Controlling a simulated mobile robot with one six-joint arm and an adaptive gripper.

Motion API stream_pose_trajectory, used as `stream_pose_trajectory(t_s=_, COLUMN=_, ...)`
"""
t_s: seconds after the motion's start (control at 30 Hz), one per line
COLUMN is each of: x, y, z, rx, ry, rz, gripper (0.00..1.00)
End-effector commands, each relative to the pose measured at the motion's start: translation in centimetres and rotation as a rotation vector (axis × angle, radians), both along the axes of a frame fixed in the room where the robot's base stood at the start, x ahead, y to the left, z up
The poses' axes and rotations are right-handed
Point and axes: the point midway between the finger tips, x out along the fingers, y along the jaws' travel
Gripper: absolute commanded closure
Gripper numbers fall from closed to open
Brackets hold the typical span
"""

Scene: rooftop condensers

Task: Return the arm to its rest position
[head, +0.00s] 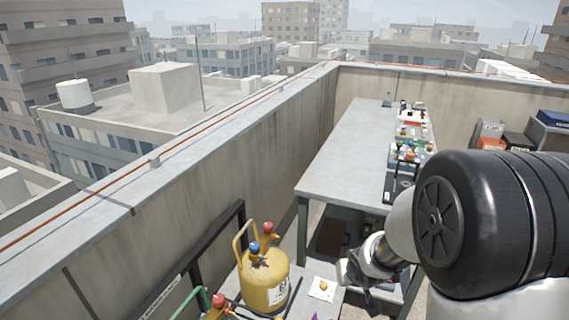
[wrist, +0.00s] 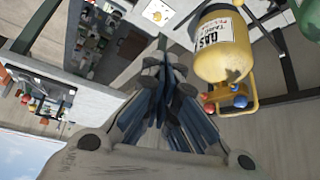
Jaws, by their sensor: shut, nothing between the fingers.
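My gripper (head: 362,272) shows in the lower middle of the head view, partly hidden behind my own arm. In the wrist view its fingers (wrist: 165,62) come together and hold nothing. The gripper hangs near the front end of the grey table (head: 350,150), to the right of a yellow gas cylinder (head: 264,282). The cylinder has a red and a blue knob and also shows in the wrist view (wrist: 222,50), apart from the fingers. My arm fills the right side of the head view.
A white card with a yellow item (head: 323,288) lies beside the cylinder. Gauges and small fittings (head: 410,135) line the table's right edge; its left part is bare. A concrete parapet (head: 240,150) runs along the left. Bins (head: 515,140) stand at the back right.

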Motion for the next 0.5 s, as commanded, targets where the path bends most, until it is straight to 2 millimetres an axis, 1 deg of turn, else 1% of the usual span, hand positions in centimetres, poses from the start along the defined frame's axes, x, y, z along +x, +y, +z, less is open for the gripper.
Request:
stream_pose_trajectory(t_s=0.03, x=-0.9, y=-0.3, z=2.6, rx=-0.016, ry=-0.006, rz=-0.012, gripper=1.00)
stream_pose_trajectory(t_s=0.1, x=-2.6, y=-0.7, z=5.1, rx=-0.036, ry=0.006, rz=-0.028, gripper=1.00)
stream_pose_trajectory(t_s=0.17, x=-4.3, y=-1.0, z=7.2, rx=-0.048, ry=0.016, rz=-0.042, gripper=1.00)
stream_pose_trajectory(t_s=0.2, x=-5.5, y=-1.1, z=8.5, rx=-0.054, ry=0.024, rz=-0.050, gripper=1.00)
stream_pose_trajectory(t_s=0.27, x=-7.4, y=-1.2, z=10.3, rx=-0.061, ry=0.036, rz=-0.060, gripper=1.00)
stream_pose_trajectory(t_s=0.3, x=-8.7, y=-1.2, z=11.4, rx=-0.063, ry=0.043, rz=-0.066, gripper=1.00)
stream_pose_trajectory(t_s=0.37, x=-10.8, y=-1.1, z=12.9, rx=-0.064, ry=0.055, rz=-0.073, gripper=1.00)
stream_pose_trajectory(t_s=0.4, x=-12.2, y=-1.0, z=13.8, rx=-0.062, ry=0.064, rz=-0.076, gripper=1.00)
stream_pose_trajectory(t_s=0.47, x=-14.5, y=-0.8, z=15.0, rx=-0.059, ry=0.078, rz=-0.079, gripper=1.00)
stream_pose_trajectory(t_s=0.5, x=-16.0, y=-0.6, z=15.6, rx=-0.054, ry=0.087, rz=-0.079, gripper=1.00)
